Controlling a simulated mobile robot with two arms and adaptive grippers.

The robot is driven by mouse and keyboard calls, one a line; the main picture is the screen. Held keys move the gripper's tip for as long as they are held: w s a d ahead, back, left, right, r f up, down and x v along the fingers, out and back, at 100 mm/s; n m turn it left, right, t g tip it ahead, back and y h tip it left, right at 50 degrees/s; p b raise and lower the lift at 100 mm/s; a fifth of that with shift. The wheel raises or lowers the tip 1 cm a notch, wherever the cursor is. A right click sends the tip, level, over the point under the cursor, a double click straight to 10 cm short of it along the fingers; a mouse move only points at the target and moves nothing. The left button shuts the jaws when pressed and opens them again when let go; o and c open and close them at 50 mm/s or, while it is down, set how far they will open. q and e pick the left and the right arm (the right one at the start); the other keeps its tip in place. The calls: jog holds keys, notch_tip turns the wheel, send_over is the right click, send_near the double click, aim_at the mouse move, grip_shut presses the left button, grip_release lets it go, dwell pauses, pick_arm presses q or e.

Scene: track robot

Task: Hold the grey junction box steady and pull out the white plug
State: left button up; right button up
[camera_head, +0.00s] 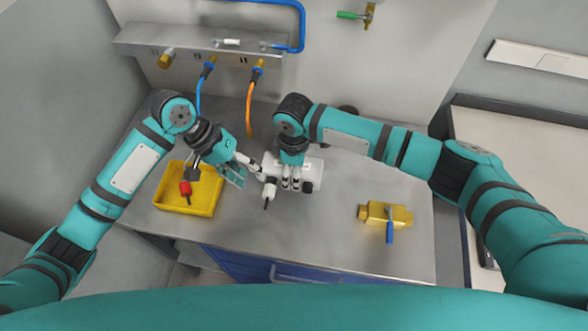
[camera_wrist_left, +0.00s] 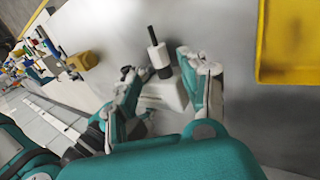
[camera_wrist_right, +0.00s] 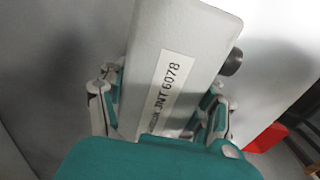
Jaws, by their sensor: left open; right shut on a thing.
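The grey junction box (camera_head: 311,174) lies on the metal bench, pale grey, with its label "JNT 6078" facing up in the right wrist view (camera_wrist_right: 190,50). My right gripper (camera_head: 291,185) is shut on the box from above, one finger on each side. The white plug (camera_head: 270,188) sits at the box's left end, with a black tail pointing to the bench front. In the left wrist view the plug (camera_wrist_left: 158,54) shows between and beyond the fingers. My left gripper (camera_head: 251,175) is open beside the plug, its fingers apart. Where plug meets box is partly hidden.
A yellow tray (camera_head: 205,208) with a red plug (camera_head: 185,188) stands left of the box, under my left arm. A brass valve block (camera_head: 378,212) with a blue handle is at right. Blue and orange hoses (camera_head: 251,106) hang behind. The front-middle bench is clear.

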aim_at(266, 189)
pick_arm(q)
jog(key=shift+x, duration=4.1)
grip_shut()
